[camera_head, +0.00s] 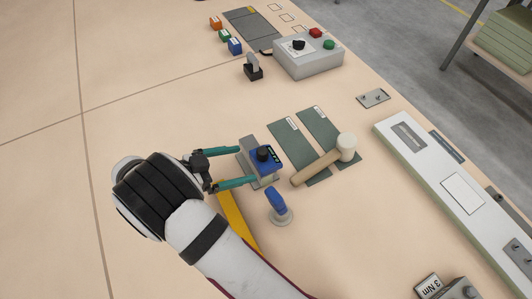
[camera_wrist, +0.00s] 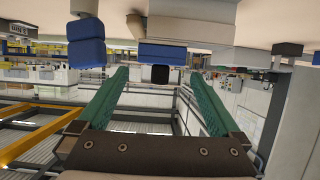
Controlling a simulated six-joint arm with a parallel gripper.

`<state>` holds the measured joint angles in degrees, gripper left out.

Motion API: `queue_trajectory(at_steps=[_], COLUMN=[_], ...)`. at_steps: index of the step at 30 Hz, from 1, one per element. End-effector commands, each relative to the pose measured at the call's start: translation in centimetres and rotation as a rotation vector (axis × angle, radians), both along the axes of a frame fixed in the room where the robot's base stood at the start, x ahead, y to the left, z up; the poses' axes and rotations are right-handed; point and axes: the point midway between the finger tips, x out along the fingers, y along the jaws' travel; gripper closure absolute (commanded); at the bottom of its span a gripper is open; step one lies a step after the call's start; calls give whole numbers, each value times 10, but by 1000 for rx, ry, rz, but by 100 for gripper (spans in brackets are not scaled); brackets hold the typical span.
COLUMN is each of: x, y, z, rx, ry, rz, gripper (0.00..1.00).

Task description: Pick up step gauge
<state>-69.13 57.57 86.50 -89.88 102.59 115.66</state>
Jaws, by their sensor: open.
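The likely step gauge (camera_head: 250,147), a grey block with a blue face and black knob, stands on the table on a dark green mat. My gripper (camera_head: 245,165) reaches it from the left, open, with one teal finger towards each side. I cannot tell whether either finger touches it. In the wrist view, which appears upside down, the blue part of the gauge (camera_wrist: 178,50) and its black knob show just beyond and between the open fingertips (camera_wrist: 158,73). The lower part of the gauge is partly hidden in the head view.
A blue-handled suction-cup-like tool (camera_head: 278,203) stands close below the gauge. A mallet (camera_head: 318,165) lies across green mats to the right. A yellow strip (camera_head: 238,218) lies partly under my arm. A grey control box (camera_head: 308,60) stands behind. The table's left side is clear.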

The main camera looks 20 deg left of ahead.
Motion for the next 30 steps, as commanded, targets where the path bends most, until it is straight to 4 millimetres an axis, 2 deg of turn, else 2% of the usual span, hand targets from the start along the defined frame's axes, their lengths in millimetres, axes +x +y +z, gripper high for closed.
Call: queue_trajectory(at_steps=[12, 21, 30], x=[49, 55, 55], y=[-47, -52, -52], z=[-25, -28, -28], rx=[-1, 0, 0], ry=[4, 3, 3], rz=[-3, 1, 0], gripper=[0, 2, 56])
